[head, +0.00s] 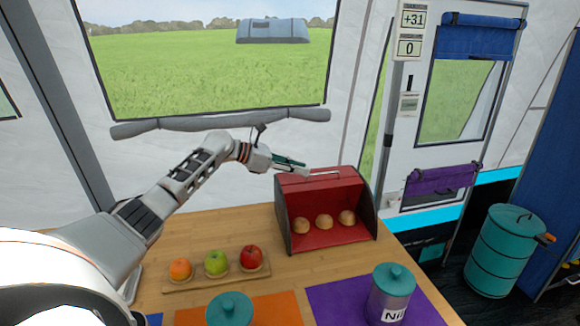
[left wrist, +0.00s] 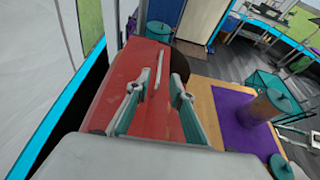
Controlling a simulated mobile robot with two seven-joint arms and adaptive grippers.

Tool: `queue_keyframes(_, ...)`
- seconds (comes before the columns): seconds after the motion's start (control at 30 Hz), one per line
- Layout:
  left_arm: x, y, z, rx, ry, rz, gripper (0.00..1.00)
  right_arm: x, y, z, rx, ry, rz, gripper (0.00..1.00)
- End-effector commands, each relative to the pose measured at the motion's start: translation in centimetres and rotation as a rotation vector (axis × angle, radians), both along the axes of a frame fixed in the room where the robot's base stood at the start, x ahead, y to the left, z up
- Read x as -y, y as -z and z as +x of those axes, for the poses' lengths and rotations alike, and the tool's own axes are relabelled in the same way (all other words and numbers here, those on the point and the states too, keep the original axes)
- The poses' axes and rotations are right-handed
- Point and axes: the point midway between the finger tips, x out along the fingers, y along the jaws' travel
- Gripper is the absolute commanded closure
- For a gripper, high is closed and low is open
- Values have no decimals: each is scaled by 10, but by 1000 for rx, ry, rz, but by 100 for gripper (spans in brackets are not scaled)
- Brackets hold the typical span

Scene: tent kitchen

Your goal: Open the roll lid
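The red bread box (head: 327,237) with dark side walls stands on the wooden table. Its front is open, and several bread rolls show inside. The red roll lid (head: 318,180) lies up over the top, with a pale bar handle (head: 325,173) on it. In the left wrist view the lid (left wrist: 135,72) fills the middle, and the handle (left wrist: 159,68) lies just beyond the fingertips. My left gripper (head: 303,167) is at the top left of the box, near the handle. In the left wrist view its fingers (left wrist: 159,90) are apart with nothing between them. My right gripper is not in view.
A wooden tray (head: 205,281) with an orange and two apples lies left of the box. A teal-lidded jar (head: 391,296) and another teal lid (head: 230,310) stand in front. A window bar (head: 215,124) runs behind my left arm. A teal bin (head: 497,252) stands right.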

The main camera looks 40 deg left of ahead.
Motion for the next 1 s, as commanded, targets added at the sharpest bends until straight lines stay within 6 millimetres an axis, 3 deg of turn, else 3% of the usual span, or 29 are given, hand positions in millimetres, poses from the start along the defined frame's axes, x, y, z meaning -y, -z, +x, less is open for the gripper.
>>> queue_keyframes(0.3,-20,-12,-23,-2,0,1,78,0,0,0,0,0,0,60)
queue_keyframes(1.0,-20,-13,-24,-1,1,0,78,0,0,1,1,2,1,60)
